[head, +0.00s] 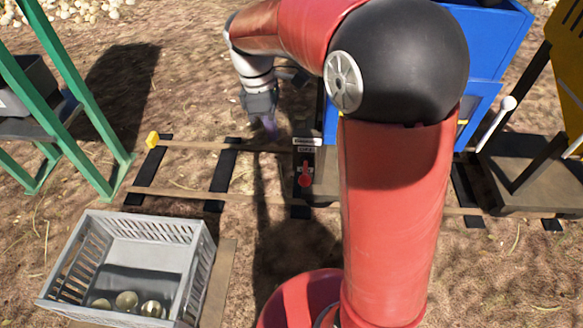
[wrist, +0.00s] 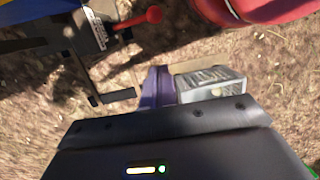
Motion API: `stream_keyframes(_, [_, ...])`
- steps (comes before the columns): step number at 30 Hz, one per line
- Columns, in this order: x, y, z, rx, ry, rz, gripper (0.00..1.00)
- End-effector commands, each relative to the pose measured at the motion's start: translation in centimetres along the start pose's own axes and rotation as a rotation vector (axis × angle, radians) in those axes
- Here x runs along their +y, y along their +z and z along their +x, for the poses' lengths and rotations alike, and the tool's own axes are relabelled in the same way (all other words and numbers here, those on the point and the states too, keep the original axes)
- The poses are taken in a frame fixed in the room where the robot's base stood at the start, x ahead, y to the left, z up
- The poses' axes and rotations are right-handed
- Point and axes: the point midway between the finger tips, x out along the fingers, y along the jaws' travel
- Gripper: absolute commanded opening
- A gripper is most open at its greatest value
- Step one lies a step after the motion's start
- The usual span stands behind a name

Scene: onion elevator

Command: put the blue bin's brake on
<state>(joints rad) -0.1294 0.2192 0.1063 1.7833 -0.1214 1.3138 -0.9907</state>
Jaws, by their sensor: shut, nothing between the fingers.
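The blue bin (head: 490,45) stands over the rails at the right in the head view, partly hidden behind my arm. A brake lever with a red knob (head: 305,179) sits on a dark plate with small labels (head: 305,146) at the bin's left side; the label text is too small to read surely. In the wrist view the red knob (wrist: 154,15) and its rod show at the top. My gripper (head: 269,130) is shut and empty, left of and beyond the lever in the head view. Its purple fingers (wrist: 157,88) are apart from the knob in the wrist view.
A grey crate (head: 205,262) with several round onions stands at the lower left. A green frame (head: 85,95) stands left, a yellow one (head: 567,65) right. Ground near my gripper is open.

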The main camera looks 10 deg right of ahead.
Motion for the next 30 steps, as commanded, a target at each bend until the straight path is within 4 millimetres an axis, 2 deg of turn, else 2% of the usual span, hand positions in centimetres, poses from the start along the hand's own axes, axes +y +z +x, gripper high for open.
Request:
stream_keyframes(5, [0.0, 0.0, 0.9, -0.001, -0.001, 0.001, 0.0])
stream_keyframes(8, [0.0, 0.0, 2.5, -0.001, -0.003, 0.001, 0.0])
stream_keyframes(15, [-0.1, 0.0, 7.7, -0.001, -0.003, 0.001, 0.0])
stream_keyframes(20, [-0.1, 0.2, 10.7, -0.001, -0.002, 0.003, 0.0])
stream_keyframes(24, [0.0, 1.8, 12.0, 0.0, -0.001, 0.004, 0.0])
stream_keyframes(30, [0.0, 2.8, 12.8, 0.001, 0.0, 0.003, 0.0])
